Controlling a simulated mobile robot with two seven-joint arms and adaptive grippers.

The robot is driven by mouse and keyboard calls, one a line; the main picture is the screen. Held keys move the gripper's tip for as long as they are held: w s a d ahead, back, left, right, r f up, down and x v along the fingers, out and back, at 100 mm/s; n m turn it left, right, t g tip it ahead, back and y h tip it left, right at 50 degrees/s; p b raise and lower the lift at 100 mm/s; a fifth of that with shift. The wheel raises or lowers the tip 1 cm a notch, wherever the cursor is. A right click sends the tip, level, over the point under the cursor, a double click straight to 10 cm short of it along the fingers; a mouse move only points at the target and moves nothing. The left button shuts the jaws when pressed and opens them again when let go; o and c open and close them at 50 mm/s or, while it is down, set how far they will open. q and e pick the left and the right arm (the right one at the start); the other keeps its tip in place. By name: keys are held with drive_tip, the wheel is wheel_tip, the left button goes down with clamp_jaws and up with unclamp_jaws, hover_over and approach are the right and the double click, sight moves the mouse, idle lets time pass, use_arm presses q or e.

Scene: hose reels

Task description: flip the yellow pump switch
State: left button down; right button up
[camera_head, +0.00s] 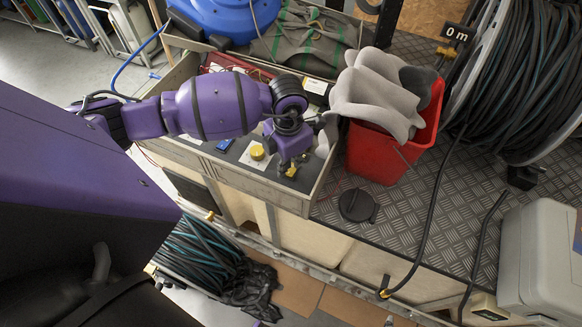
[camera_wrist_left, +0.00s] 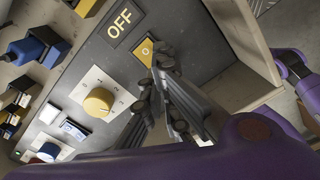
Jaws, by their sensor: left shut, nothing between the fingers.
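The yellow pump switch (camera_wrist_left: 145,50) is a small rocker on a grey panel, beside a plate reading OFF (camera_wrist_left: 122,22). A round mark shows on its face. My left gripper (camera_wrist_left: 154,76) is shut and empty, its dark fingertips right at the switch's edge and partly covering it. Whether they touch it I cannot tell. In the head view my left gripper (camera_head: 290,170) points down into the panel box, and a bit of yellow shows by its fingertips. My right gripper is in neither view.
A yellow rotary knob (camera_head: 257,152) on a white plate sits beside the switch. The box wall (camera_head: 318,180) stands close to the gripper. A red bin (camera_head: 385,150) with grey folded material is right of it. Hose reels (camera_head: 530,70) stand farther right.

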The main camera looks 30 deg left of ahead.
sight(289, 173)
use_arm(q)
drive_tip(key=shift+f, duration=0.4)
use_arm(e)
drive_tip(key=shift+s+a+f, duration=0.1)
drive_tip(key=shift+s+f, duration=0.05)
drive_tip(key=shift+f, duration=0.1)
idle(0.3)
use_arm(q)
drive_tip(key=shift+f+b, duration=0.35)
drive_tip(key=shift+f, duration=0.1)
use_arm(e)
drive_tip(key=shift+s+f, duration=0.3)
use_arm(q)
drive_tip(key=shift+f, duration=0.35)
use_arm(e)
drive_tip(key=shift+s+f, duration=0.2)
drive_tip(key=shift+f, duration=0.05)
use_arm(q)
drive_tip(key=shift+w+r+p, duration=0.1)
drive_tip(key=shift+r+p, duration=0.3)
drive_tip(key=shift+r, duration=0.65)
drive_tip(key=shift+r+p, duration=1.2)
drive_tip(key=shift+r, duration=1.35)
drive_tip(key=shift+f, duration=0.1)
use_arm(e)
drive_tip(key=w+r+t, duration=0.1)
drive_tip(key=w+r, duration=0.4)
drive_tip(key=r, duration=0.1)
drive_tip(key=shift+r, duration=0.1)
